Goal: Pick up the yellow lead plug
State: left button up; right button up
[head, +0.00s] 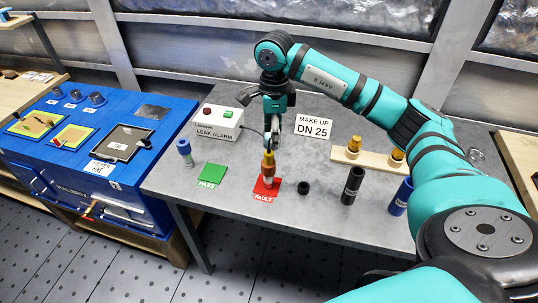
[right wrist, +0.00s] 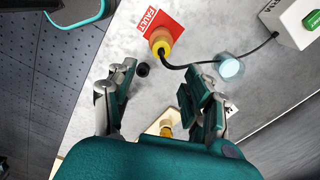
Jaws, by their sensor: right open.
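The yellow lead plug (head: 268,165) stands at the red FAULT card (head: 266,189) on the grey bench. In the right wrist view the plug (right wrist: 161,43) shows at the card's edge, with a black cable running from it toward the leak alarm box. My right gripper (head: 272,142) hangs just above and behind the plug in the head view. In the right wrist view the right gripper (right wrist: 156,85) has its fingers apart and nothing between them; the plug lies beyond the fingertips. My left gripper is not in view.
The leak alarm box (head: 219,122) and green PASS card (head: 212,174) lie left of the plug. A small black ring (head: 303,187), black cylinder (head: 353,185) and blue cylinder (head: 401,196) stand to the right. A wooden block with brass fittings (head: 368,158) sits behind them.

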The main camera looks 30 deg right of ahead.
aim_at(269, 153)
notch_tip(269, 153, down, 3)
jog(key=shift+a+p, duration=0.1)
jog(key=shift+p, duration=0.2)
jog(key=f+p, duration=0.1)
jog(key=f, duration=0.1)
jog(key=a+f+p, duration=0.1)
jog(key=f, duration=0.1)
jog(key=shift+w+f+p, duration=0.2)
jog(key=shift+f+p, duration=0.2)
jog(key=shift+f, duration=0.35)
grip_shut()
jog(key=shift+r, duration=0.15)
